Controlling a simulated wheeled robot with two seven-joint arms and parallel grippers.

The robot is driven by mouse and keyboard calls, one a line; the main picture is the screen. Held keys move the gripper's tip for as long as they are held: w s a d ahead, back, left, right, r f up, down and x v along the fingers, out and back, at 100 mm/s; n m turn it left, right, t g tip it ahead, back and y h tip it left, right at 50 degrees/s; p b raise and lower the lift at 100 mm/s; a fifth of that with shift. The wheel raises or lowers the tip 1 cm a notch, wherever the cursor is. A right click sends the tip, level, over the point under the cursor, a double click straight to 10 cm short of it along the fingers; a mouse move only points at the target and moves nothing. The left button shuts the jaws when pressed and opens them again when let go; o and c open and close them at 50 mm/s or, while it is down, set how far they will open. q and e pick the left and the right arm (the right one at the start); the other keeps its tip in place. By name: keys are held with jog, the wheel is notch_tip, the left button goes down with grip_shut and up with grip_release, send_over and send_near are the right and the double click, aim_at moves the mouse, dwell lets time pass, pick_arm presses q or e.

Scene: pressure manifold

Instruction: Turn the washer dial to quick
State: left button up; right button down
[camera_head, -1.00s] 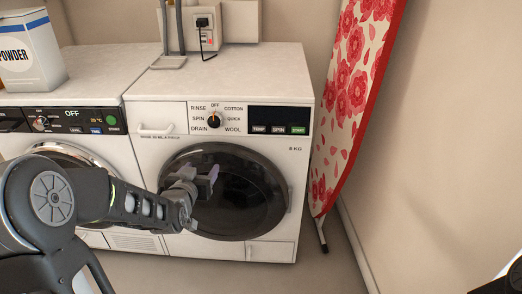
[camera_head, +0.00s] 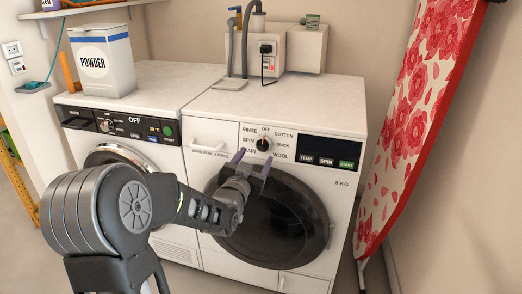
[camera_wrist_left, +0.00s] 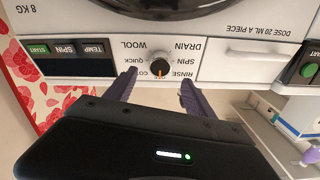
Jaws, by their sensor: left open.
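The washer dial (camera_head: 264,144) is a black round knob on the white panel of the right-hand washer (camera_head: 350,205). Its orange mark points up at OFF, and QUICK is printed to its right. The dial also shows upside down in the left wrist view (camera_wrist_left: 160,67), with its orange mark toward OFF. My left gripper (camera_head: 252,162) is open and empty, its purple fingers just below the dial in the head view. In the left wrist view its fingers (camera_wrist_left: 159,80) lie on either side of the dial, apart from it. My right gripper is not in view.
A second machine (camera_head: 150,125) stands on the left with a powder box (camera_head: 103,62) on top. The dark round door (camera_head: 275,230) is behind my left gripper. A flowered ironing board (camera_head: 415,120) leans at the right. A detergent drawer handle (camera_head: 206,143) is left of the dial.

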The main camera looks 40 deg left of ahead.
aim_at(262, 146)
pick_arm(q)
jog(key=x, duration=0.6)
jog(key=shift+b, duration=0.35)
jog(key=shift+c, duration=0.3)
jog(key=c, duration=1.3)
